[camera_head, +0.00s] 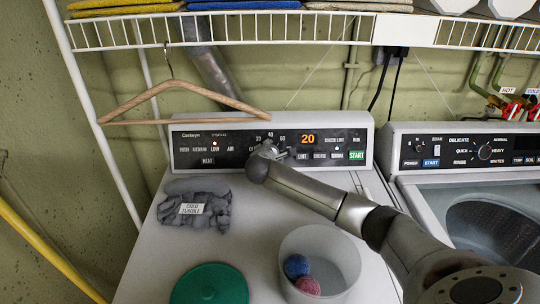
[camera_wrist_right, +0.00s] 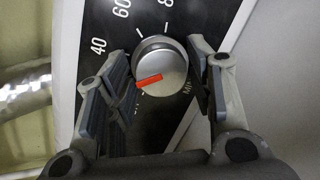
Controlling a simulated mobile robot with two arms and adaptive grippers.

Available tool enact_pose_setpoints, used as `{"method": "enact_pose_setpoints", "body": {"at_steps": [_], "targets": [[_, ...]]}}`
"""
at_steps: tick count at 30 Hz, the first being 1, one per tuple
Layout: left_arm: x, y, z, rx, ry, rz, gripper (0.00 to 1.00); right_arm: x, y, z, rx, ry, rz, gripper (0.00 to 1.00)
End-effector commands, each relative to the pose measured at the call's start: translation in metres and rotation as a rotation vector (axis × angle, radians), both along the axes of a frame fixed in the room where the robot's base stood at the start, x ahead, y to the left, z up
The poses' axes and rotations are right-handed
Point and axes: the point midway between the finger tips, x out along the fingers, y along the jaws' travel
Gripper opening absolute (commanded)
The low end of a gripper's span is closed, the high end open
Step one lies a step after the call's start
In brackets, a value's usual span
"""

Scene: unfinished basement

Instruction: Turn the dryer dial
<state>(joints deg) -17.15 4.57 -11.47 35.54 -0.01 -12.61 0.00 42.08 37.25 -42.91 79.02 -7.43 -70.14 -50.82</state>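The dryer dial (camera_wrist_right: 161,66) is a round silver knob with a red pointer mark, seen in the right wrist view on a black panel with 40, 60 and 80 printed around it. The red mark points left and slightly down in that view. My right gripper (camera_wrist_right: 158,58) is open with its fingers on either side of the dial. A gap shows on the left, and the right finger is very close; contact cannot be told. In the head view my right gripper (camera_head: 268,150) hides the dial on the dryer panel (camera_head: 232,138). The display (camera_head: 308,139) reads 20. My left gripper is not in view.
A wooden hanger (camera_head: 180,90) hangs from the wire shelf (camera_head: 240,30) before the panel. On the dryer top are grey cloth (camera_head: 215,208) with a label, a teal lid (camera_head: 211,284) and a clear bin (camera_head: 335,250) with two balls. A washer (camera_head: 480,165) stands right.

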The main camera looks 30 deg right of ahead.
Motion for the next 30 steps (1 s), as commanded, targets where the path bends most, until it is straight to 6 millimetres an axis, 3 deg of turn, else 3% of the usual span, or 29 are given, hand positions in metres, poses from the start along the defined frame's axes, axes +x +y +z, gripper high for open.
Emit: {"method": "enact_pose_setpoints", "body": {"at_steps": [3,16,30], "targets": [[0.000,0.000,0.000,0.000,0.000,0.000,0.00,0.000,0.000,0.000,0.000,0.000,0.000,0.64],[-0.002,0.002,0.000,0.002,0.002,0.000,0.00,-0.004,0.005,0.003,0.001,0.000,0.004,0.64],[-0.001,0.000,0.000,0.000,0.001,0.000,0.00,-0.051,0.044,0.034,0.001,-0.001,0.003,0.64]]}}
